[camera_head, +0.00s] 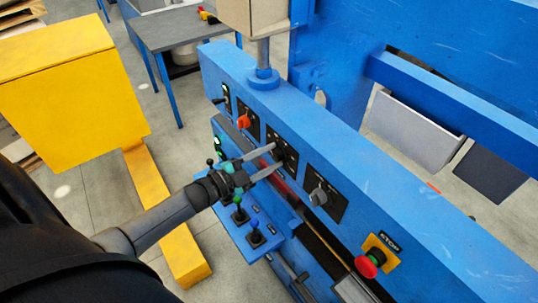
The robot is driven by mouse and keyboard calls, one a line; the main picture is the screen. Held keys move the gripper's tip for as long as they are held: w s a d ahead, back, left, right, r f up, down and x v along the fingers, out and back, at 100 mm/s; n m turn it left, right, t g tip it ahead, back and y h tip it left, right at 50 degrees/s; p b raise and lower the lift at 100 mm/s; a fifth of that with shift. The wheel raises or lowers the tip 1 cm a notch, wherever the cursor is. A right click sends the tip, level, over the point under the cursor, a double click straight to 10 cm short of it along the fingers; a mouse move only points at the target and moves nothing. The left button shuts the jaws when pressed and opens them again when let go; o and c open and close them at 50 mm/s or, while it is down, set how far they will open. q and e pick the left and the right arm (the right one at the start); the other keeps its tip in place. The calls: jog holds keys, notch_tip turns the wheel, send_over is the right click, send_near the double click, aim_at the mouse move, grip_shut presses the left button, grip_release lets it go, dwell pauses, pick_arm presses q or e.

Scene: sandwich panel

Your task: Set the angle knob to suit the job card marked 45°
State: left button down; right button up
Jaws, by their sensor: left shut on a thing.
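A blue machine panel (385,205) runs diagonally across the head view. It carries several black plates with knobs. My left gripper (272,160) reaches in from the left, its two pale fingers around a dark knob (283,154) on the middle plate. It is shut on that knob, and the fingers hide part of it. A red-orange knob (243,122) is on the plate up and to the left, and a grey knob (318,197) is on the plate to the right. No job card marked 45° can be made out. My right gripper is not in view.
A red stop button (369,264) on a yellow plate is at the lower right of the panel. A small blue shelf with levers (239,214) lies below my left gripper. A yellow box-shaped body (75,95) stands at the left. A grey table (182,28) is behind.

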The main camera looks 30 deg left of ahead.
pick_arm(q)
jog(key=shift+n, duration=0.9)
jog(key=shift+c, duration=1.6)
grip_release()
jog(key=v, duration=1.5)
